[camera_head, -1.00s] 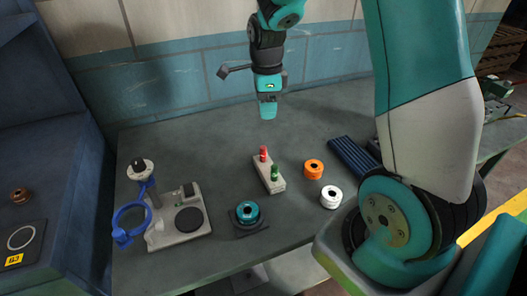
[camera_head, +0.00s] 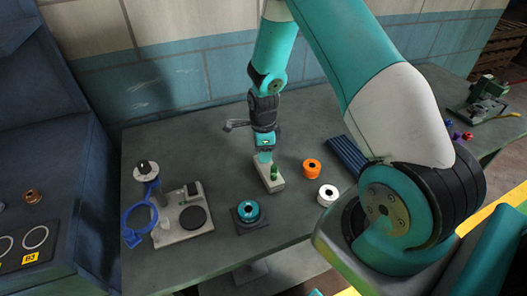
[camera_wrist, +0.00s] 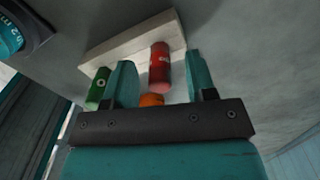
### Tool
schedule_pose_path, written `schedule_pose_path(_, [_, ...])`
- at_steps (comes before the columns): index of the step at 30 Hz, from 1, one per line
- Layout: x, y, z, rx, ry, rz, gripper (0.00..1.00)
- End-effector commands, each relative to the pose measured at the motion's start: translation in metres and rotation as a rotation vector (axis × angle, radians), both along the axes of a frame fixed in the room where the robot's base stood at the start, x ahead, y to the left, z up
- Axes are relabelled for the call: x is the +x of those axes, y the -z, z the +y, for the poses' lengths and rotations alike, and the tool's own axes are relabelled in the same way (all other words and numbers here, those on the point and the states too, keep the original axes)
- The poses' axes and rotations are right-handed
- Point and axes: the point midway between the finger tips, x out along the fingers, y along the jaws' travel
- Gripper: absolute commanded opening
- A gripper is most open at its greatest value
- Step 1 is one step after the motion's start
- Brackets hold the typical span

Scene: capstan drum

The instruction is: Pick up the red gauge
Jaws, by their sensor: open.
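The red gauge (camera_wrist: 160,68) is a red cylinder in the pale block (camera_wrist: 122,45), which also shows in the head view (camera_head: 272,183). In the wrist view it lies between the two teal fingers of my gripper (camera_wrist: 160,82), nearer the right finger, with a gap on its left. In the head view my gripper (camera_head: 264,157) is low over the block and hides the red gauge. The green gauge (camera_wrist: 98,89) is just outside the left finger; it also shows in the head view (camera_head: 274,172). My gripper is open.
An orange ring (camera_head: 312,168) and a white ring (camera_head: 327,194) stand right of the block. A teal ring (camera_head: 248,211) sits on a dark square base in front. A grey stand with a blue loop (camera_head: 138,222) is at left. Dark ribbed blocks (camera_head: 349,156) lie at right.

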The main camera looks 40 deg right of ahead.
Motion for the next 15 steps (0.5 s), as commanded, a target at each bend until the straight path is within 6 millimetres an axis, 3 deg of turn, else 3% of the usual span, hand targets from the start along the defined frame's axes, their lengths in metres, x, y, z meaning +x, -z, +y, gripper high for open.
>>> schedule_pose_path(5, [0.0, 0.016, 0.0, 0.0, 0.0, 0.0, 0.51])
schedule_pose_path(12, [0.0, 0.018, 0.0, 0.0, -0.001, -0.002, 0.51])
schedule_pose_path(15, [0.0, 0.018, 0.0, -0.001, -0.001, -0.001, 0.31])
